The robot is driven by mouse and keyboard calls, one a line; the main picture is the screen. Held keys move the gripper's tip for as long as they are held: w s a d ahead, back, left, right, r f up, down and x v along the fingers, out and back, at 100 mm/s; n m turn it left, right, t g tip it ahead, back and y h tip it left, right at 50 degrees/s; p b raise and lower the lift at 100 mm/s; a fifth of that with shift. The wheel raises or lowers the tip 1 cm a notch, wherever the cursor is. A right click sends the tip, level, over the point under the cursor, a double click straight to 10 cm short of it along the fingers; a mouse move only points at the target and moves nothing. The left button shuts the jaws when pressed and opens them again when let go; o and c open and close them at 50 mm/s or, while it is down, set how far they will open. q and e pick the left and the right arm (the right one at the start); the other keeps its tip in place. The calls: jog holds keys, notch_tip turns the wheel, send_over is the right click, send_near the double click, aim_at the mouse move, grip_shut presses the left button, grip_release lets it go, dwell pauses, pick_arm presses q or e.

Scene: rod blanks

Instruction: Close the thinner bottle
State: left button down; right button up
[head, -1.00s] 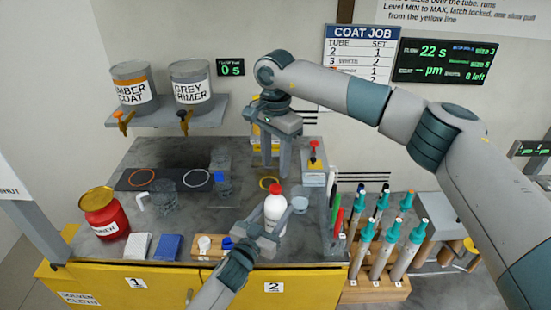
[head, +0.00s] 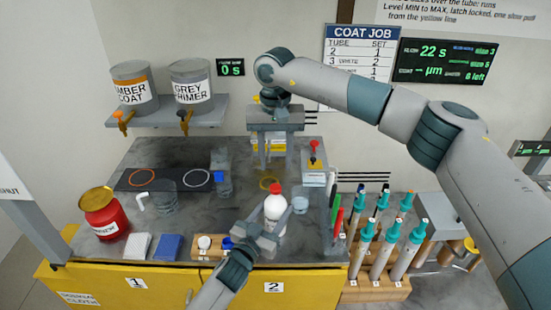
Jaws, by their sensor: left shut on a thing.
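A white bottle with a red top (head: 274,212) stands upright near the front of the grey bench; I take it for the thinner bottle, but no label is readable. My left gripper (head: 268,233) is shut on its lower part from the front, and its fingers hide some of the bottle. Whether the red top is fully seated is too small to tell. My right gripper (head: 275,158) points down above the back of the bench, behind and above the bottle. Its fingers are apart with nothing visible held.
A small clear cup (head: 300,204) stands right beside the bottle. A wooden block (head: 207,254) with small caps, a blue sponge (head: 167,247) and a red can (head: 103,213) are to the left. A box with a red knob (head: 314,168) and a tube rack (head: 375,286) are right.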

aim_at(276, 187)
jog(key=shift+f, duration=0.1)
jog(key=shift+f, duration=3.9)
